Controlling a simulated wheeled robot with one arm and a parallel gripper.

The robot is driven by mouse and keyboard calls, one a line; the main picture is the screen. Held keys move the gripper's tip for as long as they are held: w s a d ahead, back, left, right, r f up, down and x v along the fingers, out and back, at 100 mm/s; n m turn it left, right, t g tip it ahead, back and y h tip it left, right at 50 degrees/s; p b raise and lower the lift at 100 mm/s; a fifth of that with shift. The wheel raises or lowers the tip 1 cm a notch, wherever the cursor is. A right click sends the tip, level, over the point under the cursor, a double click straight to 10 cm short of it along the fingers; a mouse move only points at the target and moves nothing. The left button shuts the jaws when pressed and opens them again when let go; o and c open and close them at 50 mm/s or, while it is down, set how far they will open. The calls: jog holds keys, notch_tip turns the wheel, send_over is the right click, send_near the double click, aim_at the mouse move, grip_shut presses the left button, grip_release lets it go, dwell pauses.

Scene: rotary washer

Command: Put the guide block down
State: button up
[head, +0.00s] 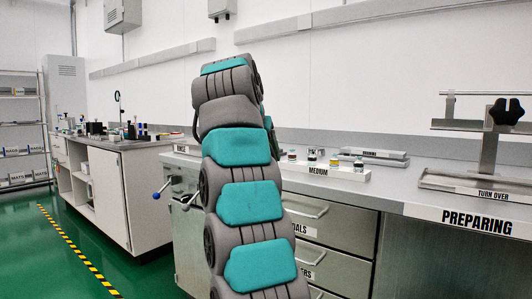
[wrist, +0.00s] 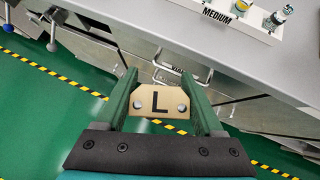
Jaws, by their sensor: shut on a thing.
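The guide block (wrist: 173,112) is a small beige plate with cut corners, a black letter L and a round hole on each side. It shows in the wrist view between the two green fingers of my gripper (wrist: 158,82), which is shut on it. The block is in the air, in front of the counter's edge, with drawer fronts and green floor behind and below it. In the head view my arm hides the gripper and the block.
The grey counter (head: 395,183) has a MEDIUM rack (head: 322,171) with several vials. To its right are a TURN OVER tray (head: 487,193) and a clamp stand (head: 490,135). Another bench (head: 128,152) stands left.

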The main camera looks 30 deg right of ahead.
jog(key=shift+w+a+f+n, duration=0.15)
jog(key=shift+w+a+n, duration=0.15)
jog(key=shift+w+a, duration=0.5)
jog(key=shift+w+a+t+y, duration=0.3)
jog(key=shift+w+a, duration=0.25)
jog(key=shift+a, duration=0.05)
